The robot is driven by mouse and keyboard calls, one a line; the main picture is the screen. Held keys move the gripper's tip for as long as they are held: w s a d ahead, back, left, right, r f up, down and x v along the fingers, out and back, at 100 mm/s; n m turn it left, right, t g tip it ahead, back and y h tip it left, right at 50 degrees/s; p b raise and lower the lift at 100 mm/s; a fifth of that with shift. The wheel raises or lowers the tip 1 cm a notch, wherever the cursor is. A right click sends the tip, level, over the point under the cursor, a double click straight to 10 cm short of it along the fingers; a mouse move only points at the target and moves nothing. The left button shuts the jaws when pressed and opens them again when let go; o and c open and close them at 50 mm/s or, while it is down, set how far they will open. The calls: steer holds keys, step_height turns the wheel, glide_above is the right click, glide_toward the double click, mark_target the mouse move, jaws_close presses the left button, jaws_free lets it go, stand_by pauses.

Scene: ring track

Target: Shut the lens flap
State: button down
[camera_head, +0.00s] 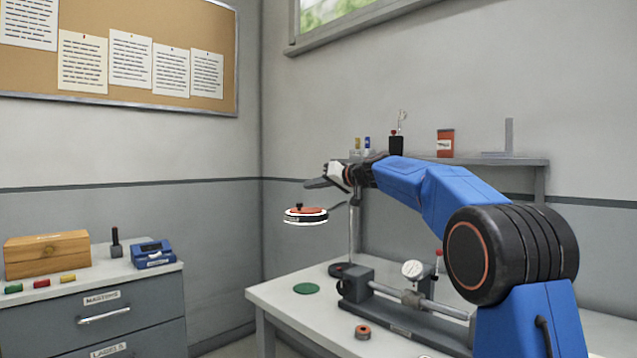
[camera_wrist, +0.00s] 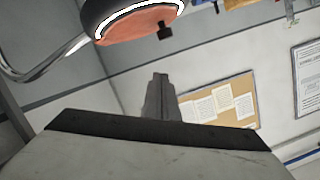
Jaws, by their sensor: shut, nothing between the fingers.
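The round lens head (camera_head: 306,219) of a bench magnifier hangs in the air on a thin stand (camera_head: 353,235), black with a white ring around it. Its orange-red flap (camera_head: 304,211) with a small dark knob lies across the top of the head, and no clear gap shows beneath it. In the wrist view the flap (camera_wrist: 140,22) shows as an orange face inside the white ring, its black knob (camera_wrist: 165,32) sticking out. My gripper (camera_head: 318,184) is shut and empty, above the lens head and apart from it. Its fingers also show in the wrist view (camera_wrist: 160,88).
The bench (camera_head: 275,292) carries a long gauge fixture (camera_head: 410,318), a green disc (camera_head: 306,288) and a small ring (camera_head: 362,332). A shelf (camera_head: 520,160) with small items is on the wall behind. A drawer cabinet (camera_head: 100,315) stands at left. Room left of the lens head is free.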

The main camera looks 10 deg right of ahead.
mark_target(305, 212)
steer(key=a+f+n, duration=0.1)
steer(key=s+a+f+n+h, duration=0.1)
steer(key=n, duration=0.1)
steer(key=shift+s+a+f+t, duration=0.15)
steer(key=shift+s+f+t, duration=0.15)
steer(key=shift+f, duration=0.1)
steer(key=shift+a+f+n, duration=0.1)
steer(key=shift+f+n, duration=0.15)
steer(key=shift+n, duration=0.05)
steer(key=shift+s+a+f, duration=0.2)
steer(key=shift+s+f, duration=0.05)
steer(key=shift+f, duration=0.25)
